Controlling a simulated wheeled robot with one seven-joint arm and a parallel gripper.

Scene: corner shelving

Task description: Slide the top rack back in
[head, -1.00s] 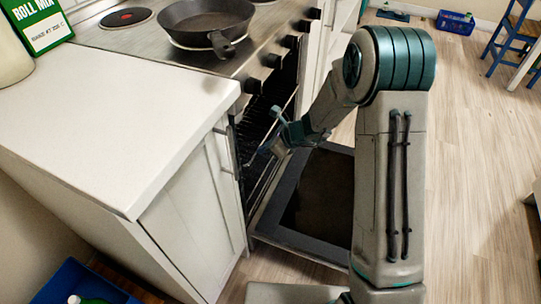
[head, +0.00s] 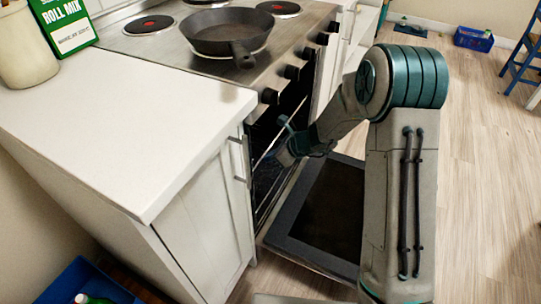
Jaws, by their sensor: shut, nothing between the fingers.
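The oven (head: 284,127) stands open under the hob, with its dark glass door (head: 322,212) folded down towards the floor. Inside the dark opening, a thin pale rack edge (head: 266,153) shows beside my gripper. Most of the top rack is hidden by the counter's cabinet and my gripper, so how far out it sits is hard to tell. My gripper (head: 281,155) is shut and empty at the oven mouth, above the open door. I cannot tell whether it touches the rack.
A black frying pan (head: 228,35) sits on the hob, its handle towards the front knobs. A white counter (head: 120,115) and cabinet (head: 205,215) flank the oven on the left. A blue crate (head: 85,280) is on the floor at lower left.

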